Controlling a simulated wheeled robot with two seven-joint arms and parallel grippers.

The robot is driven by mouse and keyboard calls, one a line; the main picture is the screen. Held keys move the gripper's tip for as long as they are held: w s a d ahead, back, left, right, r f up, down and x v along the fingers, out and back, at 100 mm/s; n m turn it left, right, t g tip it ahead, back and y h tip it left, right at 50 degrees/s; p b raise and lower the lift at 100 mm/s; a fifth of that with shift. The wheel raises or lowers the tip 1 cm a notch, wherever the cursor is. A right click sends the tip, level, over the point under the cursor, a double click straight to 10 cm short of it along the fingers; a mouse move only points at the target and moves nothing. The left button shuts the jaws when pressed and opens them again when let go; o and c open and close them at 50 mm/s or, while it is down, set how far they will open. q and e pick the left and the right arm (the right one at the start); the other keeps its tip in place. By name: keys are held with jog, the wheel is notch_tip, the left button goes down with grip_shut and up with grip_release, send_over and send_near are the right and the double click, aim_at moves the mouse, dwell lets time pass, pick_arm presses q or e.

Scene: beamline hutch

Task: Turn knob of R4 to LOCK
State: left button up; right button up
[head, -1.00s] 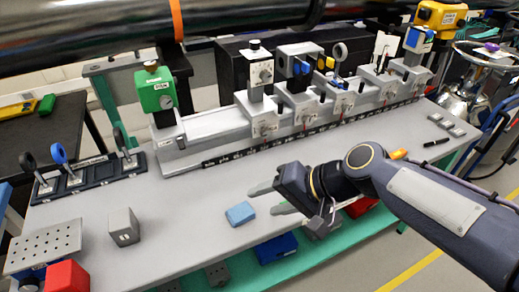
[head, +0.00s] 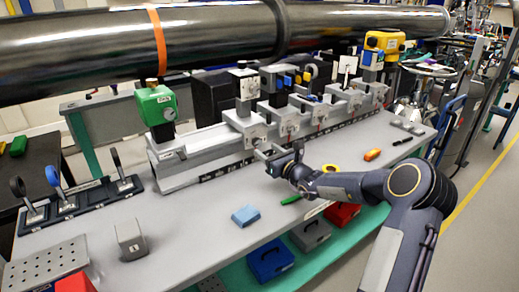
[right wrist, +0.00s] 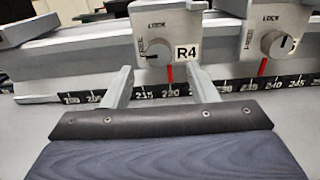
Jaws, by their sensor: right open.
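The R4 carrier (right wrist: 187,52) is a grey block on the rail in the right wrist view, with a white plate and a round grey knob (right wrist: 157,53). The plate reads LOCK above the knob and has small vertical lettering at its left. The knob's dark mark seems to face left, towards that lettering. My right gripper (right wrist: 161,84) is open and empty, its fingers either side of the knob in the picture, tips below it and apparently short of it. In the head view my right gripper (head: 266,152) is at the rail's front, before what looks like the leftmost knob plate (head: 257,138).
A neighbouring carrier with its own knob (right wrist: 278,43) stands close at right. A scale strip (right wrist: 240,86) runs along the rail's foot. A blue block (head: 245,215), a green object (head: 291,199) and a grey block (head: 131,241) lie on the bench. A large pipe (head: 210,38) crosses behind.

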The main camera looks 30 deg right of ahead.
aim_at(259, 145)
jog(key=shift+w+a, duration=0.2)
jog(key=shift+w, duration=2.05)
jog(key=shift+c, duration=0.4)
jog(key=c, duration=0.9)
